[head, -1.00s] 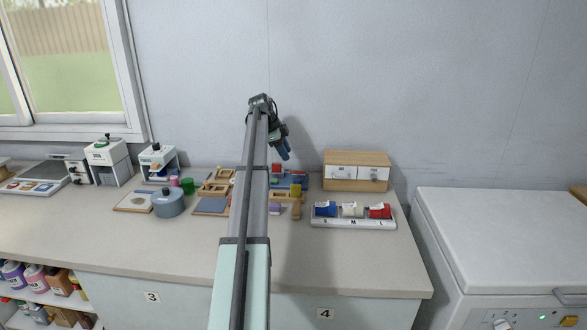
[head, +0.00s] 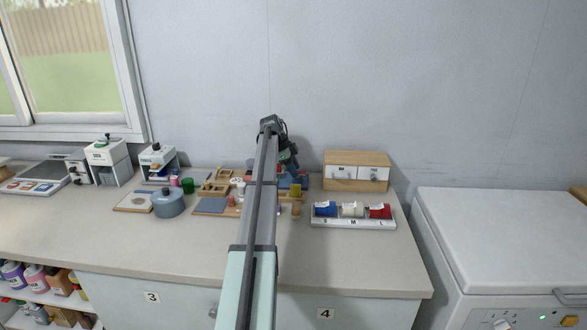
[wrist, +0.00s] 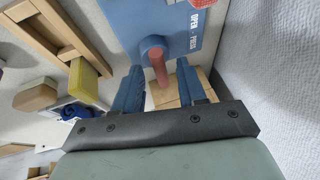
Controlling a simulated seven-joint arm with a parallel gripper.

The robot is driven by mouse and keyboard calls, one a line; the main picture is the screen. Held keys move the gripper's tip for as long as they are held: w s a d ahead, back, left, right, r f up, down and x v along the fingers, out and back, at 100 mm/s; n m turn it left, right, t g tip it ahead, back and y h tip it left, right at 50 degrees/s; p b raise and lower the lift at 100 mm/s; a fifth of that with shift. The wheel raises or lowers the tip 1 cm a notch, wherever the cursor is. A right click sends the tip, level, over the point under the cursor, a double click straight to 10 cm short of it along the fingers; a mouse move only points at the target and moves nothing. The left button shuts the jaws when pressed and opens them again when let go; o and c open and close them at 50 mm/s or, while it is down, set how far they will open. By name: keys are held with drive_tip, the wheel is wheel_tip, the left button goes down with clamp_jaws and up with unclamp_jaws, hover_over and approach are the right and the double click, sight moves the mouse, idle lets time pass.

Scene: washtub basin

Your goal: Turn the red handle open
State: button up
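The red handle (wrist: 160,70) shows in the wrist view as a short red bar running from a round blue pivot on a blue panel (wrist: 125,22). The panel carries white lettering that includes "OPEN" and "PRESS". My gripper (wrist: 159,66) is open, with one blue finger on each side of the red handle. The handle lies between the fingertips in this view; I cannot tell whether either finger touches it. In the head view my gripper (head: 292,170) is low over the blue device (head: 290,184), and my arm and gripper hide much of it.
A yellow block (wrist: 82,80) and a wooden frame (wrist: 50,35) lie left of the fingers in the wrist view. In the head view, a wooden drawer box (head: 357,158) and a rack of rolls (head: 352,222) stand to the right. The counter front is clear.

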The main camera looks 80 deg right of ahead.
clamp_jaws()
drive_tip(key=shift+a+n, duration=0.15)
drive_tip(key=shift+n, duration=0.15)
drive_tip(key=n, duration=0.1)
drive_tip(key=n+t+h, duration=0.1)
drive_tip(key=shift+s+a+n, duration=0.2)
drive_tip(key=shift+a+n, duration=0.05)
drive_tip(key=shift+n, duration=0.15)
drive_tip(key=n, duration=0.2)
drive_tip(key=n+t+h, duration=0.1)
drive_tip(key=n, duration=0.2)
drive_tip(key=shift+s+a+n+t, duration=0.2)
drive_tip(key=shift+s+n+t, duration=0.1)
drive_tip(key=shift+t, duration=0.1)
drive_tip(key=n, duration=0.1)
drive_tip(key=n+t, duration=0.1)
drive_tip(key=n, duration=0.1)
drive_tip(key=n+t, duration=0.1)
drive_tip(key=shift+s+h, duration=0.3)
drive_tip(key=shift+h, duration=0.1)
drive_tip(key=shift+s+n+t, duration=0.15)
drive_tip(key=shift+n+t, duration=0.35)
drive_tip(key=shift+n, duration=0.7)
drive_tip(key=shift+s+n+t, duration=0.15)
drive_tip(key=shift+n+t, duration=0.35)
drive_tip(key=shift+n, duration=0.7)
drive_tip(key=shift+y, duration=0.3)
